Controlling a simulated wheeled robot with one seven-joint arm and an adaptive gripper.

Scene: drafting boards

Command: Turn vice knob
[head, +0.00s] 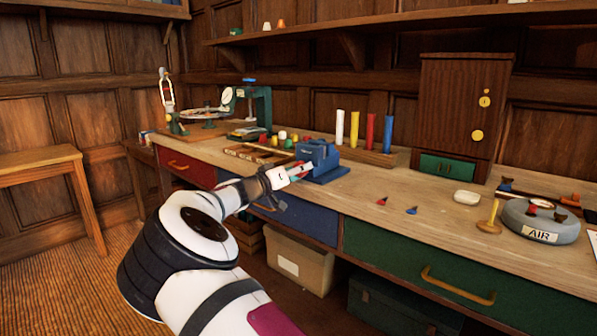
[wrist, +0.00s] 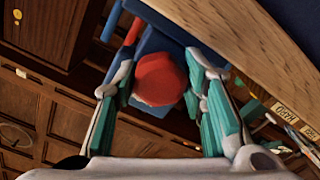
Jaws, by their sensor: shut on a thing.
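The blue vice (head: 322,158) stands at the front edge of the long bench in the head view. Its blue body (wrist: 172,45) also shows behind the knob in the wrist view. The red vice knob (wrist: 158,80) is round and sits between the fingers of my gripper (wrist: 163,77). My gripper is shut on the knob, one teal-padded finger on each side of it. In the head view my gripper (head: 291,173) reaches the front of the vice, and the fingers mostly hide the knob there.
A rack of coloured rods (head: 372,150) stands behind the vice. Small pointed pieces (head: 382,201) and a white dish (head: 467,197) lie to its right. A green press (head: 258,105) stands at the left end. Drawers with protruding handles (head: 458,287) line the bench front.

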